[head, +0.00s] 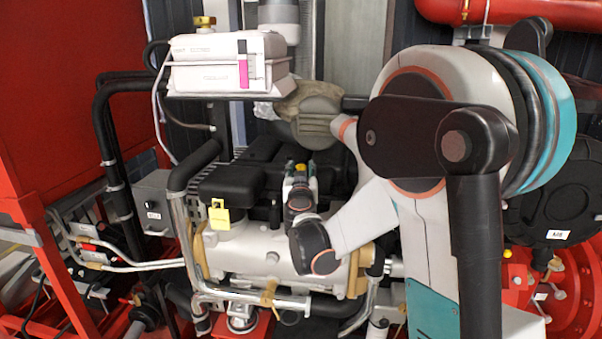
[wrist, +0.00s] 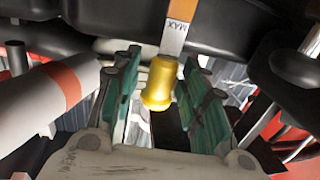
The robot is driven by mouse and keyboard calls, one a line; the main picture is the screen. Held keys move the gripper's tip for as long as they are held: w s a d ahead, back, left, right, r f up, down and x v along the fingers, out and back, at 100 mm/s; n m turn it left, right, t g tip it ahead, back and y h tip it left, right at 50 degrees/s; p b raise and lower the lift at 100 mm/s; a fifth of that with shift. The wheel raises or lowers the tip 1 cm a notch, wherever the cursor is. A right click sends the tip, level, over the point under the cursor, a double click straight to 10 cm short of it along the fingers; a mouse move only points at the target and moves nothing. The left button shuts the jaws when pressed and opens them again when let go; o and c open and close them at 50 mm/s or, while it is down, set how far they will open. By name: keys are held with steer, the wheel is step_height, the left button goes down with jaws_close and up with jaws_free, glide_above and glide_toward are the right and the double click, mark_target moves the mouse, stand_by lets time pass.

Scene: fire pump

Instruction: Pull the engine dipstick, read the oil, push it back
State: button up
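The dipstick's yellow knob (wrist: 160,82) is between the two fingers of my gripper (wrist: 162,58) in the wrist view. A narrow gap shows on each side of the knob, so the fingers look open around it, not clamped. A flat grey strip (wrist: 177,30) with an orange band and the word MAX, upside down, shows just beyond the knob. Whether it joins the knob is hard to tell. In the head view my gripper (head: 300,182) is over the middle of the engine (head: 255,250), with a small yellow spot at its tip. The oil level cannot be read.
Black covers (wrist: 230,20) are close beyond the fingers, and a pale pipe with a red band (wrist: 60,90) is at left. A yellow tag (head: 219,214), a white tank (head: 225,62) and metal tubing (head: 185,225) surround the engine. A red panel (head: 70,90) is at left.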

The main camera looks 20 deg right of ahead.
steer(key=v, duration=1.2)
stand_by(0.3)
steer(key=s+f+g+y+b, duration=0.1)
steer(key=s+f+g, duration=0.15)
steer(key=s, duration=0.45)
steer(key=s+f+g, duration=0.1)
steer(key=s+g, duration=0.2)
steer(key=s, duration=0.4)
steer(key=s+a+f+n+g+y, duration=0.2)
steer(key=s+a+f+y, duration=0.1)
steer(key=s+a, duration=0.2)
steer(key=s+a+f+n+g+y+b, duration=0.1)
steer(key=s+a+f+n+g+y, duration=0.1)
steer(key=s, duration=0.7)
steer(key=a+f+y, duration=0.1)
steer(key=a+f, duration=0.1)
steer(key=a, duration=0.1)
steer(key=shift+a+n+y, duration=0.2)
steer(key=shift+n+y, duration=0.1)
steer(key=shift+n, duration=0.1)
steer(key=shift+s, duration=0.1)
